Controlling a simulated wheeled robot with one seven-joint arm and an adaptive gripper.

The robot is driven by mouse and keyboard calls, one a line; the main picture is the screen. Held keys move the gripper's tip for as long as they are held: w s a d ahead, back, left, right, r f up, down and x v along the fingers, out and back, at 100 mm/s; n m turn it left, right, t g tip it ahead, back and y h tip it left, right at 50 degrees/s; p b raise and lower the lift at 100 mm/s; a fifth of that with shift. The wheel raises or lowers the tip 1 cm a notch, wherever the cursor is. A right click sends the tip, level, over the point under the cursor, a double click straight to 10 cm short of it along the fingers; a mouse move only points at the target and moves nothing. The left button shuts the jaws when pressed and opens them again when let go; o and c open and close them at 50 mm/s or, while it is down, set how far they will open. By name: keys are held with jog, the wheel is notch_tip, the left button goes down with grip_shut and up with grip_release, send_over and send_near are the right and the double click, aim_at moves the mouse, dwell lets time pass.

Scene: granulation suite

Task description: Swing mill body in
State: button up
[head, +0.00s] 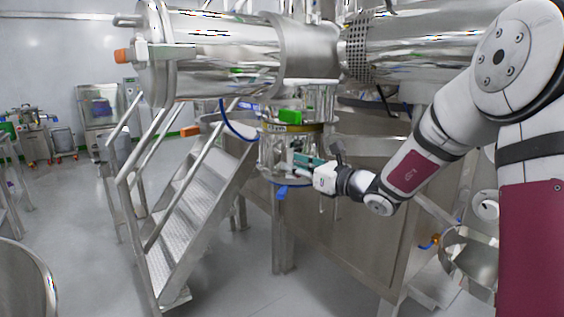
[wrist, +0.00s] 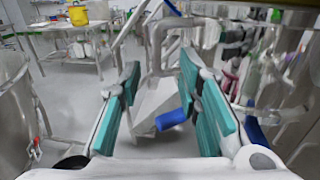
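The mill body (head: 274,152) appears to be the steel and clear assembly hanging under the large horizontal steel cylinder, with a yellow-black labelled band at its top. A blue-ended handle (head: 281,192) sticks out low on it. My gripper (head: 302,160) is at the front right of this assembly, its teal fingers level with the clear section. In the wrist view my gripper (wrist: 160,85) is open, with teal pads wide apart. A blue handle grip (wrist: 170,121) on a grey metal part shows between the fingers, apart from both pads. Whether the fingers touch the mill body is hidden.
Steel stairs with handrails (head: 195,190) stand left of the assembly. A large steel tank panel (head: 340,235) lies behind and below my arm. A round steel vessel (head: 25,285) is at the lower left. The floor (head: 80,225) between is clear.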

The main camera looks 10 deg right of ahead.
jog(key=shift+v, duration=1.3)
jog(key=s+a+r+n+g+y+p, duration=0.25)
jog(key=s+a+n+g, duration=0.35)
jog(key=s+a+n, duration=0.5)
jog(key=s+a+n+g+h+p, duration=0.1)
jog(key=s+a+n+g, duration=0.15)
jog(key=s, duration=0.45)
jog(key=s+a+n+g+h, duration=0.15)
jog(key=s+n, duration=0.25)
jog(key=s, duration=0.4)
jog(key=s+d+n+h+p, duration=0.3)
jog(key=s+d+n+h, duration=0.6)
jog(key=s, duration=0.8)
jog(key=d+n, duration=0.3)
jog(key=d, duration=0.1)
jog(key=shift+s+f+g+h, duration=0.35)
jog(key=shift+s+g+h, duration=0.05)
